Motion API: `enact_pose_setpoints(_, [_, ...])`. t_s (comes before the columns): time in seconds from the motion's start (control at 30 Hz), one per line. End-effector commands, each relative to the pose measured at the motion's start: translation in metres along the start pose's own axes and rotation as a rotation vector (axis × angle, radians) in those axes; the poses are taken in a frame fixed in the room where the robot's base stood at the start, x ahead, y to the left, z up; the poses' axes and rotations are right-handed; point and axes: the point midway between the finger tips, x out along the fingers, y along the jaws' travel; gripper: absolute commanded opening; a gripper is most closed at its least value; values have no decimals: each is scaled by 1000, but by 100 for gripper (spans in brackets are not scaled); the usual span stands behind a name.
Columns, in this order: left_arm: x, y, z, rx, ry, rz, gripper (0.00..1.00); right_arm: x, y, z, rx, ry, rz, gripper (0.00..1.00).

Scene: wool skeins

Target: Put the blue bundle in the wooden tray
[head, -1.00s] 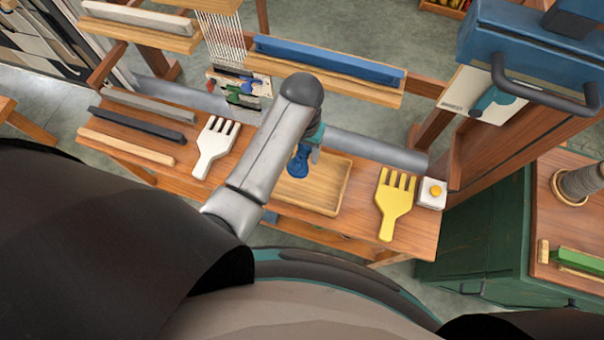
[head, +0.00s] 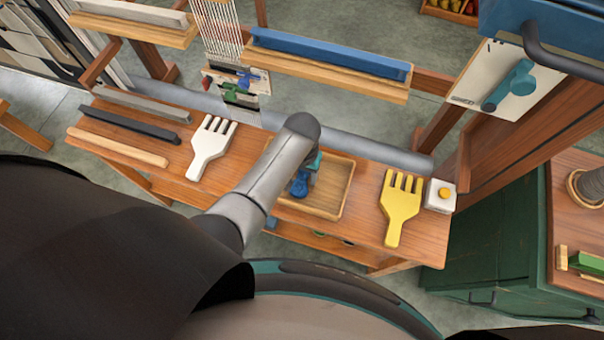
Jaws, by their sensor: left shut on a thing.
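The blue bundle (head: 299,187) shows below my left forearm in the head view, over the wooden tray (head: 343,190). My left gripper (head: 307,174) is mostly hidden behind my own arm and is shut on the blue bundle. The bundle appears low over the tray's left part. I cannot tell whether it touches the tray floor. The tray's right part is bare, and its left part is covered by my arm. My right gripper is not in view.
A white fork-shaped comb (head: 209,149) lies left of the tray, and a yellow one (head: 401,208) lies to its right. A white block with a yellow button (head: 440,195) is beside the yellow comb. A grey roller bar (head: 375,152) runs behind the tray.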

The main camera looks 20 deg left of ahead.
Motion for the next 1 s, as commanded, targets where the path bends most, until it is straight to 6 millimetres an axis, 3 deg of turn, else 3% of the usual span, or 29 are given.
enact_pose_setpoints(0.2, [4, 0, 0, 0, -1, 0, 8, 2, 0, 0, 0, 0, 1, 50])
enact_pose_setpoints(0.23, [4, 0, 0, 0, -1, 0, 63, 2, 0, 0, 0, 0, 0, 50])
enact_pose_setpoints(0.47, [3, 0, 0, 1, -1, 0, 89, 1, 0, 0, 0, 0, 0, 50])
enact_pose_setpoints(0.77, [1, 0, 0, 1, 0, 0, 91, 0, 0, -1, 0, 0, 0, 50])
enact_pose_setpoints(0.87, [-8, 0, 0, 1, 1, 0, 91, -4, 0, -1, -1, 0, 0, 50])
enact_pose_setpoints(1.0, [-34, 0, 0, 1, 2, 0, 91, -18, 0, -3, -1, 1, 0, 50])
